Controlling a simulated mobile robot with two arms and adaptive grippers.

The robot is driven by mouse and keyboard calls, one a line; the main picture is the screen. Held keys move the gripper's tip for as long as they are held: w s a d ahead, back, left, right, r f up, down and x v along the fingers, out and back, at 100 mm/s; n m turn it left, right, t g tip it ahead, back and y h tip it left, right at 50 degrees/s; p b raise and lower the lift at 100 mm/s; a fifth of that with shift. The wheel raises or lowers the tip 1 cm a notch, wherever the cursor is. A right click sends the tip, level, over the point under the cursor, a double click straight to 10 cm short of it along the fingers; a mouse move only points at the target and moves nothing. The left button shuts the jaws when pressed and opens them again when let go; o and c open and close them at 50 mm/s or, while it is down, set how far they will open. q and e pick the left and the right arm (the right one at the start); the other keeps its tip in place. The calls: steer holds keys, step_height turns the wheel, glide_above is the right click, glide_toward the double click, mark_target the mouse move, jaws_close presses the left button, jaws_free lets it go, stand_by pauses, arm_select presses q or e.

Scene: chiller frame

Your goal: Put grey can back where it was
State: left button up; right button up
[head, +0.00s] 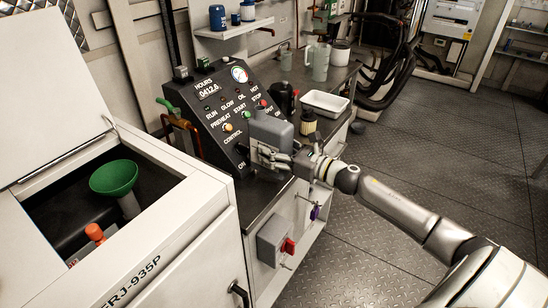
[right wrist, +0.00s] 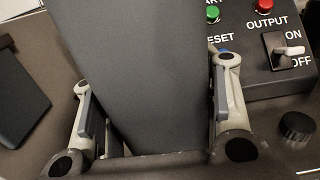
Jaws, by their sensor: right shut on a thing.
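The grey can (head: 270,131) is a boxy grey container in front of the control panel, over the dark counter. My right gripper (head: 274,157) is shut on it, coming in from the right. In the right wrist view the can (right wrist: 140,70) fills the middle as a plain dark grey face, between the two fingers of my right gripper (right wrist: 155,128). The can's base is hidden, and I cannot tell whether it touches the counter. My left gripper is not in view.
The control panel (head: 212,112) stands close behind the can. A brown jar (head: 308,122), a white tray (head: 325,103) and a jug (head: 321,62) stand farther along the counter. A green funnel (head: 113,177) sits in the open white cabinet at left. The floor (head: 430,135) at right is clear.

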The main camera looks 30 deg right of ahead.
step_height(320, 180, down, 3)
steer(key=shift+w+d+f+p, duration=0.1)
steer(key=shift+w+p, duration=0.05)
steer(key=shift+p, duration=0.25)
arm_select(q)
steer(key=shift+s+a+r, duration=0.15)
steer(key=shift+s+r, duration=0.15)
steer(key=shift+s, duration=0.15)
arm_select(e)
steer(key=shift+f+b, duration=0.25)
steer(key=shift+b, duration=0.1)
steer(key=o, duration=1.4)
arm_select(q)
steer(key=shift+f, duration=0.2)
arm_select(e)
steer(key=shift+o, duration=0.2)
steer(key=shift+r, duration=0.1)
